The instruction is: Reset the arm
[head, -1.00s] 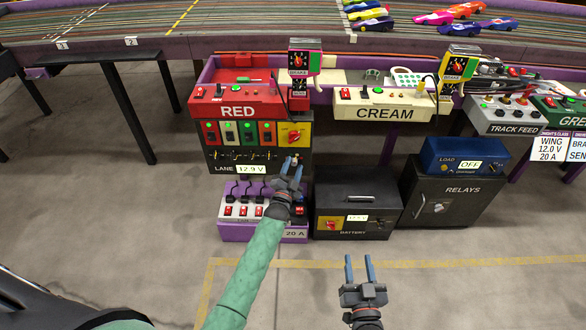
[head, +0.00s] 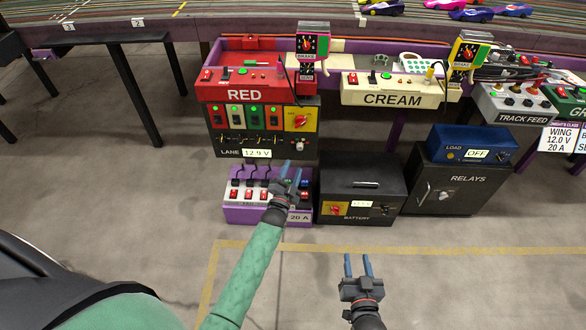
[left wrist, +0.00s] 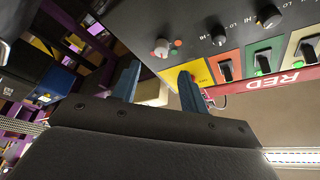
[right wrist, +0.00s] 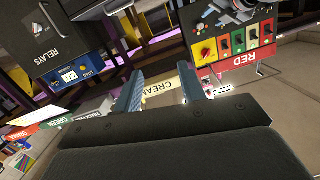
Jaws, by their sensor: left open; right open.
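My left gripper (head: 291,173) is open and empty. Its green-sleeved arm reaches up from the bottom, and its fingers overlap the purple 20 A switch box (head: 235,213) just below the black LANE panel (head: 277,147). In the left wrist view, that panel (left wrist: 200,50) with its knobs and coloured switches lies beyond the open fingers (left wrist: 158,82). My right gripper (head: 357,258) is open and empty, fingers pointing up the picture, over the floor below the battery box (head: 345,188). The right wrist view shows its two fingers (right wrist: 163,88) apart with nothing between them.
The RED console (head: 272,92) and CREAM console (head: 397,86) sit along the track's purple front edge. The blue LOAD box (head: 461,144) stands on the black RELAYS cabinet (head: 428,190) at right. Grey floor (head: 455,285) around the right gripper is clear.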

